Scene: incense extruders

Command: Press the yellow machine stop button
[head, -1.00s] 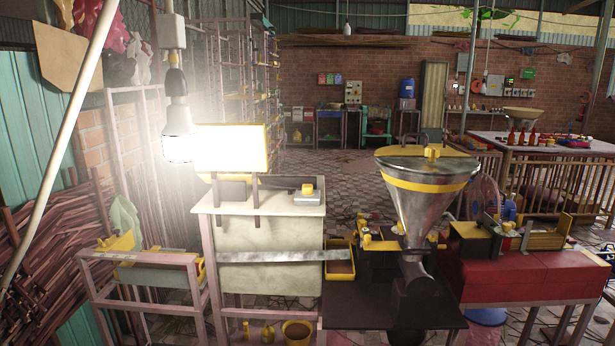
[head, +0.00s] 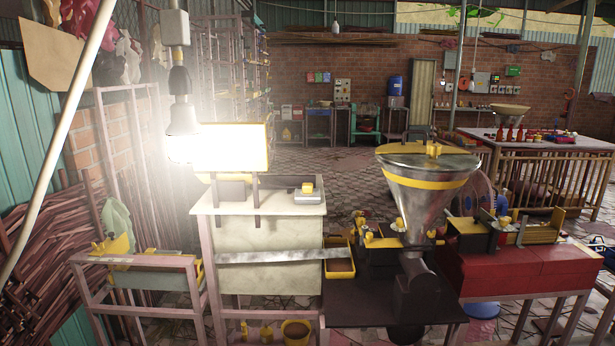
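Neither of my grippers is in view. A pale cabinet-like machine (head: 270,240) stands near the middle. On its top right lies a small grey box with a yellow knob-like part (head: 307,187); I cannot tell whether this is the stop button. To its right stands a dark machine with a steel funnel (head: 425,200) and a yellow band. Small yellow parts (head: 377,238) sit at the left of the funnel. A red-topped bench (head: 515,262) at the right carries more yellow and black parts (head: 480,226). No stop button is clearly identifiable.
A lit bulb (head: 182,135) hangs at the left in front of a bright panel (head: 233,147). A low metal frame (head: 140,262) stands at the left. A table with red bottles (head: 510,132) is at the back right. Open paved floor (head: 320,165) lies behind the machines.

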